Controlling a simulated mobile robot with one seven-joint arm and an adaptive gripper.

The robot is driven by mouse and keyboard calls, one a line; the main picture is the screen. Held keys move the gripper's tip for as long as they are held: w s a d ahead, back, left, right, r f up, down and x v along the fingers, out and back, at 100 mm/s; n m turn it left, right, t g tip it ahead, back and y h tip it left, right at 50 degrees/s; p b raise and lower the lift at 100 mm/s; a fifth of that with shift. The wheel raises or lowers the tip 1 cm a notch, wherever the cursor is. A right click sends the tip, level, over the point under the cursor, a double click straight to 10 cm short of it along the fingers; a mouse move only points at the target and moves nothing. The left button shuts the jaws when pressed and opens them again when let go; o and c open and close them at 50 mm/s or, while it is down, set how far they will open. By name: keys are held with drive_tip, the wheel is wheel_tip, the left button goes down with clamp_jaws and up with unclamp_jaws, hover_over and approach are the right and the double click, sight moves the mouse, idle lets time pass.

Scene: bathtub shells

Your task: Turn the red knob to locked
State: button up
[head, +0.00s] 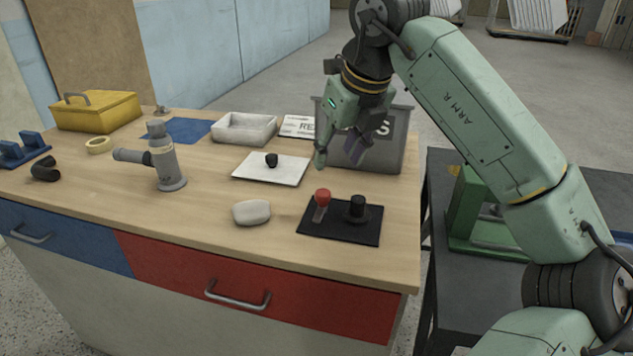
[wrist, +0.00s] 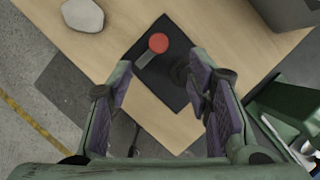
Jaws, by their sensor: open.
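The red knob (head: 322,197) stands on a black plate (head: 341,232) near the front right of the workbench, with a pale lever-like strip below it. A black knob (head: 357,207) stands to its right on the same plate. The red knob also shows in the wrist view (wrist: 158,43), with the strip pointing down-left. My gripper (head: 337,150) is open and empty, above and behind the plate, apart from both knobs. In the wrist view its fingers (wrist: 166,92) are spread, and the right finger partly covers the black knob. No lock marking is readable.
A white rounded block (head: 251,212) lies left of the plate. A white tile with a small black knob (head: 271,160) lies behind. A grey bin (head: 375,150) stands behind my gripper. A grey pipe fitting (head: 163,160) stands left. The bench's front edge is close to the plate.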

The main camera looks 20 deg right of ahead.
sight(323, 192)
drive_tip(key=p+x, duration=0.2)
drive_tip(key=x, duration=0.8)
drive_tip(key=shift+w+a+f, duration=0.1)
drive_tip(key=shift+f, duration=0.2)
drive_tip(key=shift+c, duration=0.6)
clamp_jaws()
drive_tip(key=shift+n, duration=0.3)
drive_tip(key=n+y+b, duration=0.1)
drive_tip(key=n+b, duration=0.1)
drive_tip(key=shift+n, duration=0.3)
drive_tip(key=n+g+y, duration=0.1)
drive_tip(key=n, duration=0.1)
drive_tip(key=n+y, duration=0.1)
drive_tip(key=n, duration=0.2)
drive_tip(key=shift+w+r+n+g, duration=0.1)
drive_tip(key=shift+w+n+g, duration=0.05)
drive_tip(key=shift+n+g, duration=0.2)
drive_tip(key=n+g, duration=0.1)
drive_tip(key=n, duration=0.3)
drive_tip(key=shift+w+g+y+p, duration=0.1)
drive_tip(key=shift+g+y+p, duration=0.2)
drive_tip(key=shift+g+p, duration=0.1)
drive_tip(key=shift+w+n+g+p, duration=0.1)
drive_tip(key=shift+n+g+p, duration=0.75)
drive_tip(key=shift+n, duration=1.6)
